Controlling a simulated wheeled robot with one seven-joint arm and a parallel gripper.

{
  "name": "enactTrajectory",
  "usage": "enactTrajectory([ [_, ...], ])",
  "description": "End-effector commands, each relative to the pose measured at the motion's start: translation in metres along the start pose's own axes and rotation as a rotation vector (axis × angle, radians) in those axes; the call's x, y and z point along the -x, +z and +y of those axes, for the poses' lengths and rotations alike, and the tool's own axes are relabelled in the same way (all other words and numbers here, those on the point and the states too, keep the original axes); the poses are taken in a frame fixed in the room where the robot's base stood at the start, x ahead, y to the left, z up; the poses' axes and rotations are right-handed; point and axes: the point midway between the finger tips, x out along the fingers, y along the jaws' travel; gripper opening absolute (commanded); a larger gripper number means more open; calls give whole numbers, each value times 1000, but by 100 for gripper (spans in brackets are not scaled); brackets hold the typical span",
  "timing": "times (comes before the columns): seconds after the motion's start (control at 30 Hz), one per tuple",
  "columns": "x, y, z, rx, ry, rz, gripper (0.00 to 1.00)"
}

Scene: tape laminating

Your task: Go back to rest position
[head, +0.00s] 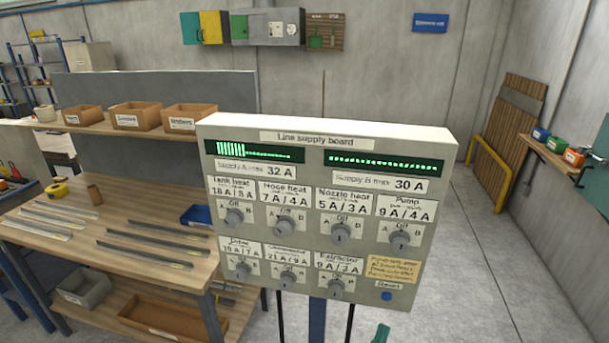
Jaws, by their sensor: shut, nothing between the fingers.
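The line supply board (330,215) stands upright in the middle of the head view, on a blue post (317,320). Its Supply A display (254,151) is marked max 32 A and shows taller green bars at its left end. The Supply B display (384,162) is marked max 30 A and shows only a low dotted green row. Several grey knobs sit in two rows below, among them the pump knob (400,239); their exact settings are too small to tell. A blue Reset button (387,296) is at the lower right.
A wooden workbench (75,222) with metal strips and yellow tape (58,190) is at the left, with cardboard bins (136,115) on a shelf above. A wall shelf (552,158) holds small coloured bins at the right. The floor (480,270) right of the board is clear.

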Motion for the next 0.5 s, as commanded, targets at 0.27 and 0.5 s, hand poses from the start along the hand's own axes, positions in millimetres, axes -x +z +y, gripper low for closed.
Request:
enactTrajectory([
  [0.27,94,-24,-12,-109,-188,-110,0],
  [0.5,174,-56,-10,-211,-352,-237,0],
])
